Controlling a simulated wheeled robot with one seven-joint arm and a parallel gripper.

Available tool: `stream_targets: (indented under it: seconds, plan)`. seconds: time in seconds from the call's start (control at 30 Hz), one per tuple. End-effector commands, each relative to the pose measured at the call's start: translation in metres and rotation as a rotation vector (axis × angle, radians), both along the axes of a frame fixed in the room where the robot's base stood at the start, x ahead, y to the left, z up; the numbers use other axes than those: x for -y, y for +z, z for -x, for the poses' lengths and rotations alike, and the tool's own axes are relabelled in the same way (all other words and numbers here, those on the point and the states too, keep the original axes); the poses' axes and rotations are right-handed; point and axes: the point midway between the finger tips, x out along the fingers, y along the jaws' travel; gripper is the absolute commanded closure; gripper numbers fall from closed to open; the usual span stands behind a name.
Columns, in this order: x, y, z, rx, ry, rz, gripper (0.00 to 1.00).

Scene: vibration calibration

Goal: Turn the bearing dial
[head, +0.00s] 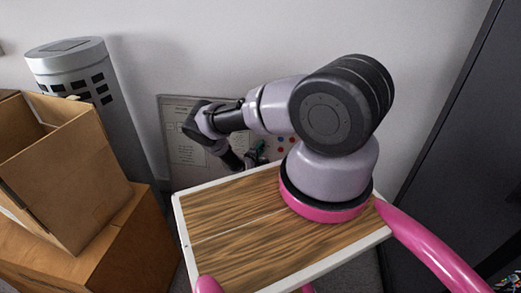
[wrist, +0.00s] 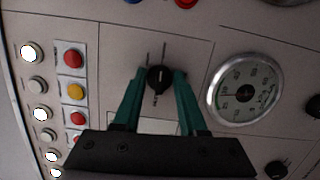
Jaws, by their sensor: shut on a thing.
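The bearing dial, a small round black knob (wrist: 158,80), is on the grey panel near the middle of the wrist view. Short marks show above and below it, and a label is not readable. My gripper (wrist: 159,74) has green fingers, one on each side of the knob, and is shut on it. In the head view my gripper (head: 256,156) is small and in front of the panel (head: 180,140), partly behind my arm and the wooden board. The knob is not distinguishable there.
Right of the knob is a round white gauge (wrist: 245,90). At left are red and yellow buttons (wrist: 76,91) and lit round lamps (wrist: 40,114). Black knobs (wrist: 276,170) sit lower right. Cardboard box (head: 75,175) stands at left, dark cabinet (head: 450,150) at right.

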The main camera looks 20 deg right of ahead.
Motion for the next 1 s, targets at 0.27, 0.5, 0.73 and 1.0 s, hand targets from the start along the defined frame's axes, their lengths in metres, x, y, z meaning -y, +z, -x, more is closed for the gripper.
stream_targets:
  seconds: [0.27, 0.5, 0.73, 1.0]
  plan:
    - [0.0001, -0.0007, 0.0006, 0.041, -0.015, -0.063, 1.0]
    - [0.0001, -0.0008, 0.0006, 0.049, -0.018, -0.076, 1.0]
    - [0.0002, -0.0008, 0.0007, 0.048, -0.018, -0.075, 1.0]
    - [0.0001, -0.0005, 0.0004, 0.048, -0.018, -0.074, 0.29]
